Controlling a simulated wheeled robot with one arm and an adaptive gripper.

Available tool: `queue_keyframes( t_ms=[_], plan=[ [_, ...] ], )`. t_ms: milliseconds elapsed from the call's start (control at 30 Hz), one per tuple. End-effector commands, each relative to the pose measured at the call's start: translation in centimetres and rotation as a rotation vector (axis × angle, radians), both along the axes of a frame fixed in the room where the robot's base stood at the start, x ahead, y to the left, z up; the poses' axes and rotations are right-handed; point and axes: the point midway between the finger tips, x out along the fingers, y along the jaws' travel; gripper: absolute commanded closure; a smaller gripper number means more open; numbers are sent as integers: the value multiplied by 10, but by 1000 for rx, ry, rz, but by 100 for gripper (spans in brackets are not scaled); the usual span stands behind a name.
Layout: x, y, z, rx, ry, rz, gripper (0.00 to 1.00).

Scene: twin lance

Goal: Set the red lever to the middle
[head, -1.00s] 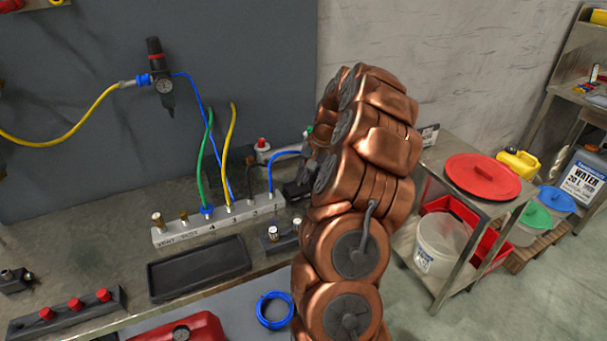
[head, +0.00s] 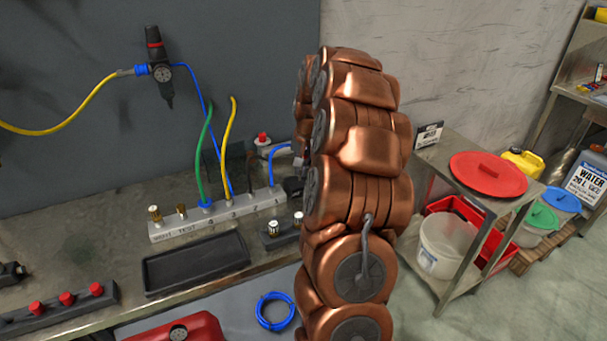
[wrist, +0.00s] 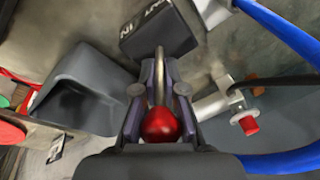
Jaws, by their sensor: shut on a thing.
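The red lever shows in the wrist view as a round red knob (wrist: 161,125) on a pale metal rod. The rod runs up the picture towards a dark block with white lettering (wrist: 158,32). My gripper (wrist: 159,97) is shut on the red lever, with one finger on each side of it and the knob close to the palm. In the head view my copper arm covers the lever and nearly all of the gripper. I cannot tell the lever's exact position from these views.
In the wrist view, a grey box-like part (wrist: 82,92) lies left of the fingers. A valve with a red cap (wrist: 248,125) and blue hoses (wrist: 280,35) lie right. In the head view, a numbered manifold (head: 218,217) with hoses and a black tray (head: 195,263) are on the bench.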

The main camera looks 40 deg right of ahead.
Motion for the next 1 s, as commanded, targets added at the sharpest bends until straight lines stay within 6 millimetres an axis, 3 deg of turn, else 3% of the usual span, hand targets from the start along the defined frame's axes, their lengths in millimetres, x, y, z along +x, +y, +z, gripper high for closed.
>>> queue_keyframes(
  t_ms=[400, 800, 833, 1000],
  plan=[
    [4, 7, 1, -164, 51, 0, 100],
    [4, 8, 3, -176, 55, -2, 100],
    [4, 8, 3, -176, 55, -2, 88],
    [4, 8, 3, -175, 56, -1, 71]
  ],
)
